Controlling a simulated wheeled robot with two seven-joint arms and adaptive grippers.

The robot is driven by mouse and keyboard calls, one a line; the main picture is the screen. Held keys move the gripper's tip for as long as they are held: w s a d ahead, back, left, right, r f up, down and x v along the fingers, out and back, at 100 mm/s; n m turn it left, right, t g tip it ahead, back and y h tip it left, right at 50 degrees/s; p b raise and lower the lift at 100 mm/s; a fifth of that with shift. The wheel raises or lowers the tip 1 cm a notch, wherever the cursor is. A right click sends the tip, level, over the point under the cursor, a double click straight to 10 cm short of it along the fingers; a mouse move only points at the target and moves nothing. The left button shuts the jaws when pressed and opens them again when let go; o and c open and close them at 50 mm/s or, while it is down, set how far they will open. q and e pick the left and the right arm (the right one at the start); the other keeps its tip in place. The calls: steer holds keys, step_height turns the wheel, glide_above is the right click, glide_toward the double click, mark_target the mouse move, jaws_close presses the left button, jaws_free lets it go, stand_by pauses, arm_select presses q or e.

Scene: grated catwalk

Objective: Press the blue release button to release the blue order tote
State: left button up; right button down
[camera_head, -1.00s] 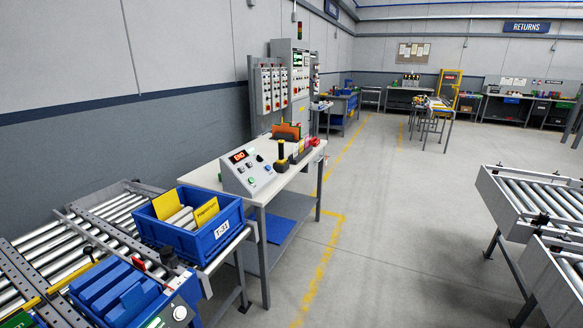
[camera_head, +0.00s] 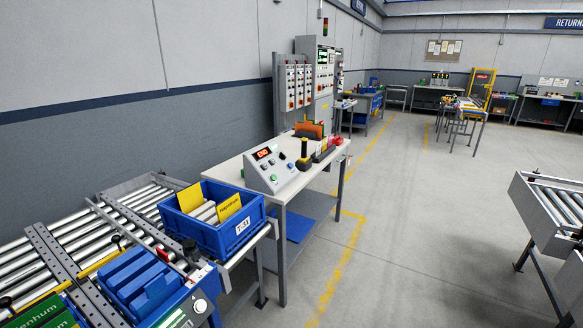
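The blue order tote (camera_head: 209,233) sits at the end of the roller conveyor at left, with a label that seems to read T-31. It holds yellow cards and light-coloured items. A sloped grey control console (camera_head: 260,183) with a red-lit display stands on the white table just behind the tote. Neither of my grippers is in view.
The white table (camera_head: 232,170) also bears a black-and-yellow device (camera_head: 304,156). Another conveyor (camera_head: 540,215) stands at right. The floor between is open.

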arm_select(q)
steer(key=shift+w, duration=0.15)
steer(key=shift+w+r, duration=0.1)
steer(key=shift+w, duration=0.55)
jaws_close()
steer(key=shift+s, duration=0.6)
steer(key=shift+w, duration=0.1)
